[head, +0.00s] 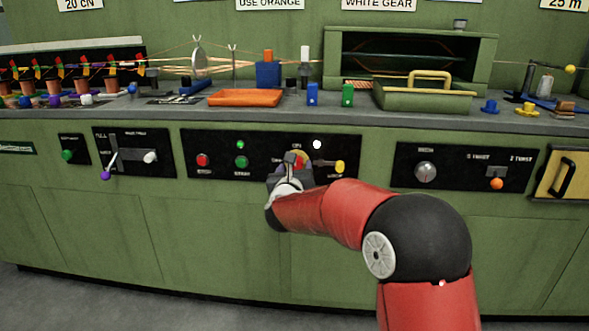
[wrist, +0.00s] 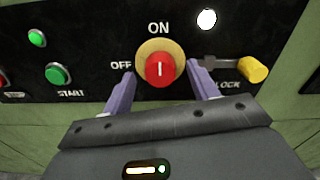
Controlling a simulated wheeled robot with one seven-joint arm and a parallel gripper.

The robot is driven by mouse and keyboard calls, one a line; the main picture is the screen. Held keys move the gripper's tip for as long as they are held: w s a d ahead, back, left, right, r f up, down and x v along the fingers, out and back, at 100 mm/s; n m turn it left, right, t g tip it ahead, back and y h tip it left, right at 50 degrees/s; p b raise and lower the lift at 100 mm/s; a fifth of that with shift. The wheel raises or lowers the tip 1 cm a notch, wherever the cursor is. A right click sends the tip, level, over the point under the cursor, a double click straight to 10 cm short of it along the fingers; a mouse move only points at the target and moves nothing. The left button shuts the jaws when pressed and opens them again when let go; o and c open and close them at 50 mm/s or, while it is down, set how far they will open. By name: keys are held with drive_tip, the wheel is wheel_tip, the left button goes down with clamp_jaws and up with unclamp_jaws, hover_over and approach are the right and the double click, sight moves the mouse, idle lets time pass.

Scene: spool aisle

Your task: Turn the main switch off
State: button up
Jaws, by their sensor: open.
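The main switch is a red round knob (wrist: 160,69) on a yellow disc (wrist: 144,48), with ON lettered above and OFF to its left. The white mark on the knob stands upright, pointing at ON. My gripper (wrist: 161,86) is open, its two purple fingers on either side of the knob and a little below its middle; I cannot tell whether they touch it. In the head view the switch (head: 300,159) is partly hidden behind my gripper (head: 292,166), which is in front of the middle black panel.
A yellow-handled lock lever (wrist: 252,70) lies right of the switch, close to the right finger. A green START button (wrist: 57,74) is on the left, and a white lamp (wrist: 207,19) is above right. The bench top (head: 400,121) above holds several objects.

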drive_tip(key=c, duration=1)
drive_tip(key=shift+n+b, duration=0.3)
drive_tip(key=shift+f+n+b, duration=0.15)
drive_tip(key=shift+n+b, duration=0.95)
drive_tip(key=shift+n, duration=0.1)
drive_tip(key=n, duration=1.4)
drive_tip(key=shift+a+n, duration=0.1)
drive_tip(key=shift+n, duration=0.6)
